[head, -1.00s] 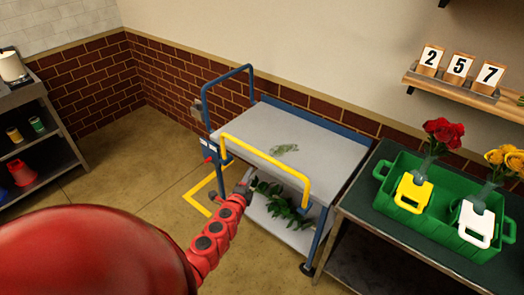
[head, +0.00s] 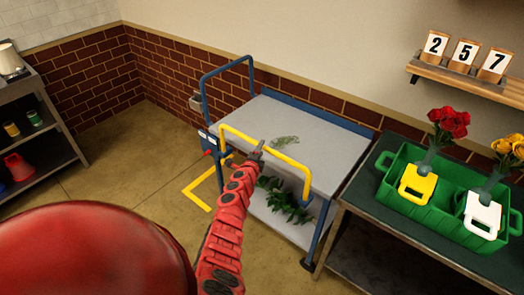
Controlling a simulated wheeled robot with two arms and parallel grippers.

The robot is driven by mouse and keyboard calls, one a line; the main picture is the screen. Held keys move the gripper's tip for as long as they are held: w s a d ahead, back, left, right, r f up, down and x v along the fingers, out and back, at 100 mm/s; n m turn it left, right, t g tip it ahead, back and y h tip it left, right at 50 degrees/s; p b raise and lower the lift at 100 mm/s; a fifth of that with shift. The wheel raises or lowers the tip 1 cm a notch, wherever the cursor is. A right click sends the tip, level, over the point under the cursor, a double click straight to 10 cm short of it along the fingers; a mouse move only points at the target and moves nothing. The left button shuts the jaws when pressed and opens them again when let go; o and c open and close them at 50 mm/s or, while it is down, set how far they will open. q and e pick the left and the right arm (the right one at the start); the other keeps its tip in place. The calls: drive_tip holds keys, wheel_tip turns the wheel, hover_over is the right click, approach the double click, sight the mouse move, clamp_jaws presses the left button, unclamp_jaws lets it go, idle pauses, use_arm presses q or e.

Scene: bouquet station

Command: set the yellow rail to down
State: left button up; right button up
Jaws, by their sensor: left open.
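The yellow rail (head: 290,161) stands up along the near side of a grey-topped cart (head: 330,140) with blue posts, its bar above the cart top. My left gripper (head: 258,149) is open, its tips at the middle of the rail's bar in the picture. Whether the bar lies between the fingers or they only overlap it from this angle, I cannot tell. The red forearm hides part of the cart's near side. My right gripper is not in view.
A green sprig (head: 284,141) lies on the cart top and leafy stems (head: 283,200) on its lower shelf. A green crate (head: 440,213) with flower vases stands on a table at right. Floor left of the cart is clear.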

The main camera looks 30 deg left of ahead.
use_arm(q)
drive_tip(key=shift+w+a+f+b, duration=0.2)
drive_tip(key=shift+w+b, duration=0.05)
drive_tip(key=shift+w, duration=0.15)
drive_tip(key=shift+w+a+f+b, duration=0.15)
drive_tip(key=shift+w+f+b, duration=0.1)
drive_tip(key=shift+w, duration=0.15)
drive_tip(key=shift+w+r, duration=0.2)
drive_tip(key=shift+w, duration=0.3)
drive_tip(key=shift+a, duration=0.1)
clamp_jaws()
idle(0.5)
